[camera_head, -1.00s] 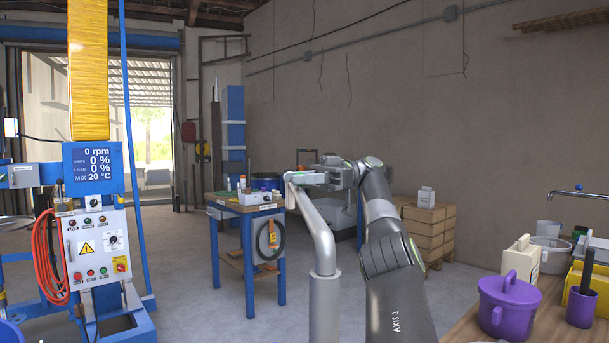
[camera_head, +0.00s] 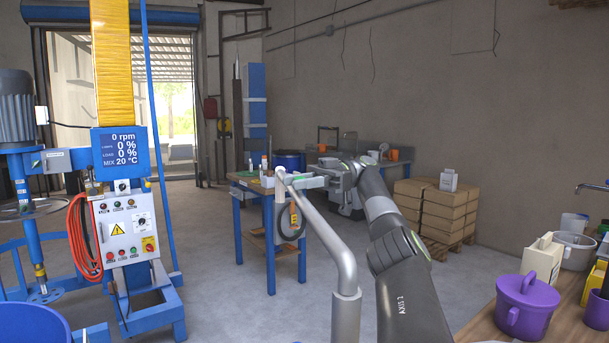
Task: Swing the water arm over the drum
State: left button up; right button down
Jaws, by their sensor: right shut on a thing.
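The water arm (camera_head: 322,235) is a bent silver pipe that rises from a thick upright post (camera_head: 346,318) at the bottom middle. It leans up and left to its outer end. My right gripper (camera_head: 287,182) is shut on that outer end. The drum (camera_head: 32,324) is blue, and only part of its rim and side shows at the bottom left corner. The outer end of the water arm is well to the right of the drum in the picture. My left gripper is not in view.
The blue mixer stand with its control box (camera_head: 125,232) and red hose (camera_head: 80,240) stands at the left. A blue workbench (camera_head: 255,226) is behind the water arm. A wooden counter (camera_head: 475,325) with a purple pot (camera_head: 524,305) is at the right. Clear floor (camera_head: 225,315) lies between mixer and pipe.

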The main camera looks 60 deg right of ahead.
jog(key=shift+w+r, duration=0.1)
jog(key=shift+r, duration=0.05)
dwell(0.3)
jog(key=c, duration=1.1)
grip_release()
jog(key=shift+a, duration=0.1)
notch_tip(320, 180, up, 8)
jog(key=p, duration=0.8)
jog(key=shift+f, duration=0.2)
jog(key=shift+r+p, duration=1.1)
